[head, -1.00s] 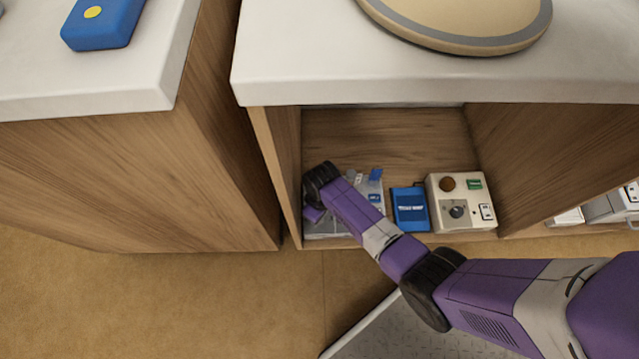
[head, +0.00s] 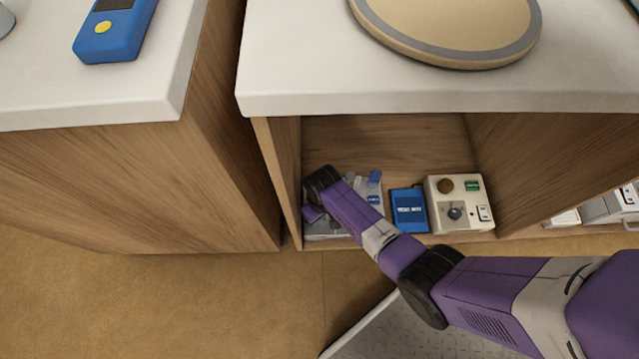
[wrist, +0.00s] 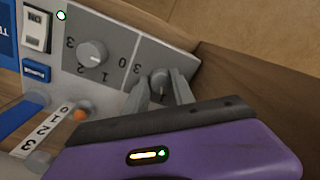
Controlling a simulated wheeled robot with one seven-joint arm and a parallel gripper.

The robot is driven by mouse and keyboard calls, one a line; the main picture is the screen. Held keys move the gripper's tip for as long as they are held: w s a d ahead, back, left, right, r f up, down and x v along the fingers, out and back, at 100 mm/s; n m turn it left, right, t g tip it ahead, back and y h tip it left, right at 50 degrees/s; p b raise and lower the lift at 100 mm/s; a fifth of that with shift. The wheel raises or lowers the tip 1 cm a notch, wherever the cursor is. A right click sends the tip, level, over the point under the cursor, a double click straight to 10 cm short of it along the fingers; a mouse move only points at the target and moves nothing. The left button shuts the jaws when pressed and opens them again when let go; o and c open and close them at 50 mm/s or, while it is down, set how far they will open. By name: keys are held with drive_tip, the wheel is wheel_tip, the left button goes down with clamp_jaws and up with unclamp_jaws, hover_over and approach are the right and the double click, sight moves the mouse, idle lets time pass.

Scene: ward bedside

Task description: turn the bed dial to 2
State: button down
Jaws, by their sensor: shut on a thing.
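A grey control panel (wrist: 120,72) fills the upper left of the wrist view. It carries one round grey dial (wrist: 92,54) with 1, 2 and 3 around it, and a second grey knob (wrist: 159,80) with 0 and 3 visible beside it. My gripper (wrist: 161,88) has its two fingers on either side of this second knob and is shut on it. The fingers and wrist hide part of its scale, and I cannot read its setting. In the head view, my wrist covers much of the panel (head: 374,190), at the left of the open shelf.
A blue box (head: 409,211) and a cream box (head: 468,190) with a brown button and dark dial stand right of the panel. A 0-to-3 slider scale (wrist: 47,130) is near my wrist. Cabinet walls close in at left; the white countertop (head: 300,60) overhangs the shelf.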

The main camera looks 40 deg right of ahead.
drive_tip(key=c, duration=1.1)
unclamp_jaws()
drive_tip(key=shift+o, duration=0.2)
drive_tip(key=shift+d+r+p, duration=0.15)
drive_tip(key=shift+r+p, duration=1.9)
drive_tip(key=shift+r, duration=1.85)
